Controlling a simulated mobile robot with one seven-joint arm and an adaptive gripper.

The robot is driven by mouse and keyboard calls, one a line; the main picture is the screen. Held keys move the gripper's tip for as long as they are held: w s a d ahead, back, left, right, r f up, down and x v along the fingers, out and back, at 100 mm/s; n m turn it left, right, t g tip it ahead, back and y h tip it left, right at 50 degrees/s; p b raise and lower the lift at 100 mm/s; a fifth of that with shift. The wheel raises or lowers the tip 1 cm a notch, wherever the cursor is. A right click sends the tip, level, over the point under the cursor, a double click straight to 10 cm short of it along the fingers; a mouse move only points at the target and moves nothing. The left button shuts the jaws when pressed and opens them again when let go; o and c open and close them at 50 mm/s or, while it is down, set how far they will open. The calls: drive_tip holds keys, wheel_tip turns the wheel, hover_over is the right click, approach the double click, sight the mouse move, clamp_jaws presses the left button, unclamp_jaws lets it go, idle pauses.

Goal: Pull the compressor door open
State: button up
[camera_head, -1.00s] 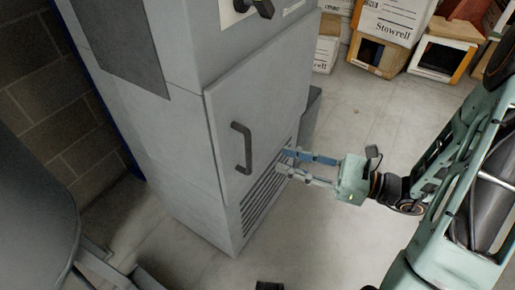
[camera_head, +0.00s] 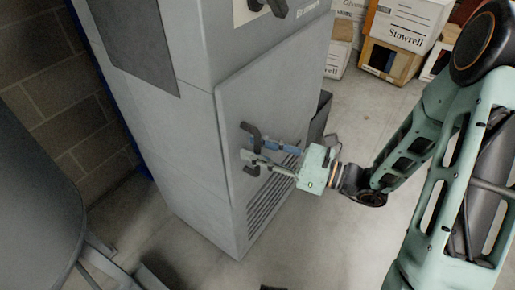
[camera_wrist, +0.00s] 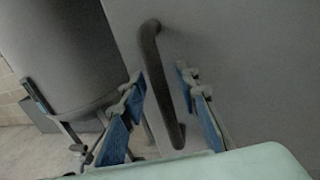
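The compressor door (camera_head: 290,90) is a grey panel on the front of a tall grey cabinet, and it looks shut. Its dark vertical bar handle (camera_head: 255,130) also shows in the wrist view (camera_wrist: 162,85). My gripper (camera_head: 248,150) is at the handle, with its fingers reaching in from the right. In the wrist view my gripper (camera_wrist: 160,85) is open, with one blue-padded finger on each side of the bar. Gaps show between the bar and both fingers. In the head view the fingers hide the handle's middle.
A slatted vent (camera_head: 270,200) lies low on the cabinet. A large grey tank (camera_head: 35,190) with a metal frame stands at the left. Cardboard boxes (camera_head: 405,30) stand at the back right. Floor (camera_head: 325,240) is clear in front of the cabinet.

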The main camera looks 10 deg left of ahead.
clamp_jaws()
drive_tip(key=shift+d, duration=0.1)
idle(0.3)
